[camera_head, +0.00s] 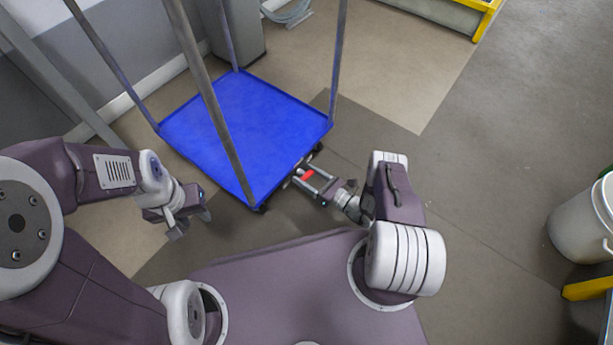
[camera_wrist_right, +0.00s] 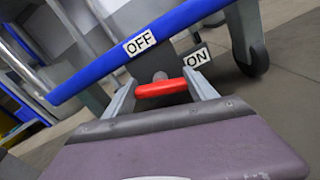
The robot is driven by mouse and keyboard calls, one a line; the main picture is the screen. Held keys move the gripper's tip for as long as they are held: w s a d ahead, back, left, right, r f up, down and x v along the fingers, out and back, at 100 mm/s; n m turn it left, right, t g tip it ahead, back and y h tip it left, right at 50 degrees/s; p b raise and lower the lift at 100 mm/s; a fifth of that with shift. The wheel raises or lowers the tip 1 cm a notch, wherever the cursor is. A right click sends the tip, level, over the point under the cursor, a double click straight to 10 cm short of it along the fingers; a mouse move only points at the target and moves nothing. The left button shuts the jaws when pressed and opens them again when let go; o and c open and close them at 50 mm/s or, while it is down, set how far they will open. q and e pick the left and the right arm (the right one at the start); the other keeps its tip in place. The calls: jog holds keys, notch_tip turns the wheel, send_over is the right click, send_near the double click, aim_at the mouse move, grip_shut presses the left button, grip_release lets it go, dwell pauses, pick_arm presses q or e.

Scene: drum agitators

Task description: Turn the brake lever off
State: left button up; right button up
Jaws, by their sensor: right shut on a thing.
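The brake lever (camera_wrist_right: 162,89) is a red bar between the fingers of my right gripper (camera_wrist_right: 160,95) in the right wrist view. It sits under the blue edge of the cart (camera_wrist_right: 160,36). The OFF label (camera_wrist_right: 139,42) is on that edge, and the ON label (camera_wrist_right: 197,58) is lower and to the right. In the head view the red lever (camera_head: 308,175) shows at the cart's near right side, with my right gripper (camera_head: 313,180) around it. My left gripper (camera_head: 192,226) is apart from the cart, with its fingers spread and nothing between them.
The blue cart (camera_head: 245,115) has tall grey posts at its corners and a wheel (camera_wrist_right: 257,58) near the lever. A white bucket (camera_head: 580,222) stands at the far right. Open floor (camera_head: 480,150) lies between the cart and the bucket.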

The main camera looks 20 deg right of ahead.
jog(key=m+b, duration=0.1)
jog(key=m, duration=0.6)
jog(key=shift+f+b, duration=0.15)
jog(key=shift+b, duration=0.25)
jog(key=m+b, duration=0.1)
jog(key=m, duration=0.3)
jog(key=shift+w+d+m, duration=0.1)
jog(key=shift+m, duration=0.2)
jog(key=shift+m+b, duration=0.35)
jog(key=shift+m, duration=1.15)
jog(key=o, duration=1.4)
jog(key=shift+c, duration=0.2)
